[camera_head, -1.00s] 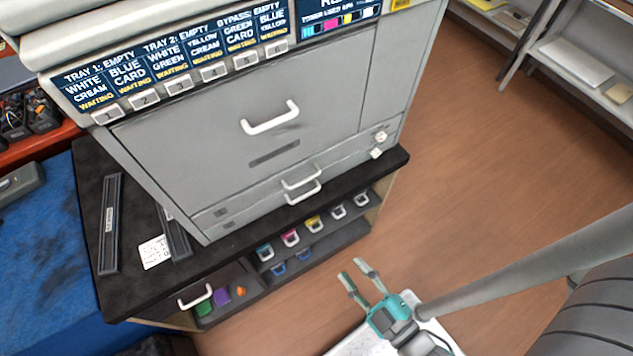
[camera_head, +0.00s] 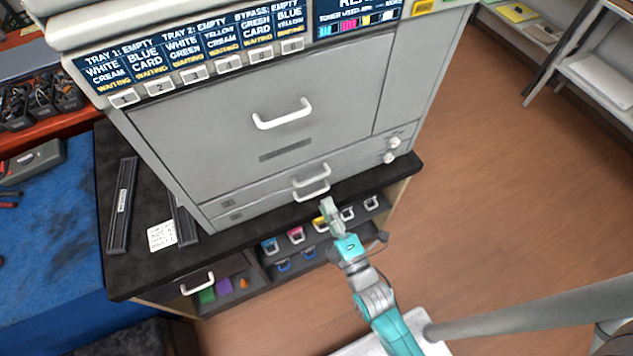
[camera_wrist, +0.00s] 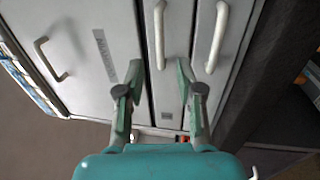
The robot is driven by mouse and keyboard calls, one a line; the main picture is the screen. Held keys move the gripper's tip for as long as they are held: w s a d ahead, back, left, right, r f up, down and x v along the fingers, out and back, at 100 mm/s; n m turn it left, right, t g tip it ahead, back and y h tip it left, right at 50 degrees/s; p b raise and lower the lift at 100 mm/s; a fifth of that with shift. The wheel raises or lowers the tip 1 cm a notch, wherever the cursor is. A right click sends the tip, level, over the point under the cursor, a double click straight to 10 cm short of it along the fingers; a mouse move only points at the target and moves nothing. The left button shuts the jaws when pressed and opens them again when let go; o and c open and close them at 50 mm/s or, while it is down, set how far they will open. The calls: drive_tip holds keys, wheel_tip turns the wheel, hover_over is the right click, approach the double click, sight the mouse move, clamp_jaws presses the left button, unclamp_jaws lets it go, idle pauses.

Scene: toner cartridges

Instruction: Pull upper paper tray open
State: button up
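The upper paper tray is a narrow grey drawer front (camera_head: 268,190) below the printer's big front panel, flush with the body. Its white bar handle (camera_head: 310,173) sits just above the lower tray's handle (camera_head: 313,193). In the wrist view the upper handle (camera_wrist: 159,35) stands between the fingertips of my gripper (camera_wrist: 159,66), with the lower handle (camera_wrist: 217,40) outside the right finger. The fingers are apart, with no visible contact; depth to the bar is unclear. In the head view my gripper (camera_head: 327,204) is just in front of and below the handles.
The black counter (camera_head: 365,172) juts out under the printer. Below it, a shelf holds several coloured cartridges (camera_head: 296,235) with handles, and a drawer (camera_head: 197,284) has a white pull. The big panel's handle (camera_head: 282,114) is above. Open floor (camera_head: 510,180) lies right.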

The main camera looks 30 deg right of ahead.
drive_tip(key=w+r, duration=0.1)
drive_tip(key=w, duration=0.6)
drive_tip(key=shift+w+r, duration=0.2)
drive_tip(key=shift+w, duration=0.05)
clamp_jaws()
